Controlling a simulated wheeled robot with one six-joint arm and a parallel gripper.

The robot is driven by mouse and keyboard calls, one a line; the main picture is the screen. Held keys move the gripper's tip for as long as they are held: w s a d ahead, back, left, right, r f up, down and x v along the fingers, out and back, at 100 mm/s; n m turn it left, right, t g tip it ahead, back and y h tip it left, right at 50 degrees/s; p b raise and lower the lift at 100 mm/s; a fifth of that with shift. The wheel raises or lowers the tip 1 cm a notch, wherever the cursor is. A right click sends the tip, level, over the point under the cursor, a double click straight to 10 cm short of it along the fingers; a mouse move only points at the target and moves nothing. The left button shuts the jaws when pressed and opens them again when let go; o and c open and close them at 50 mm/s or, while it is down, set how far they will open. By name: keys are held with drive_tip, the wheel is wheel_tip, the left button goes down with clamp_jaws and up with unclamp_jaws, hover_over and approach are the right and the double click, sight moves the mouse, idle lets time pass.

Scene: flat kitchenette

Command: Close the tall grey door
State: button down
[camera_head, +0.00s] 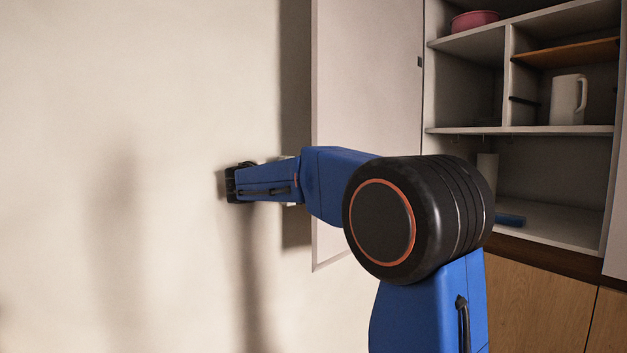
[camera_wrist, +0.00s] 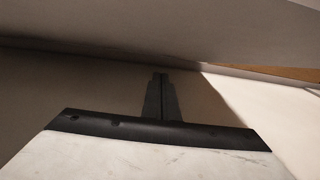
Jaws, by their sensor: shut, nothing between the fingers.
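The tall grey door (camera_head: 365,75) stands open at the left side of the cupboard, its free edge toward the pale wall. My arm crosses in front of its lower part and hides some of it. My gripper (camera_head: 230,185) is past the door's free left edge, close to the wall. In the wrist view its fingers (camera_wrist: 160,82) are together and hold nothing. A broad grey surface fills the top of that view and looks like the door. I cannot tell whether the gripper touches the door or the wall.
The open cupboard (camera_head: 517,130) holds a pink bowl (camera_head: 474,20), a white jug (camera_head: 568,99), a white cylinder (camera_head: 487,175) and a blue item (camera_head: 510,220). Wooden fronts (camera_head: 540,295) lie below. The pale wall (camera_head: 120,120) bounds the left, with little room beside the gripper.

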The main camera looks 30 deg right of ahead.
drive_tip(key=shift+s+d, duration=0.3)
drive_tip(key=shift+s, duration=0.65)
drive_tip(key=shift+s+d, duration=0.25)
drive_tip(key=shift+s, duration=0.7)
drive_tip(key=shift+s, duration=0.15)
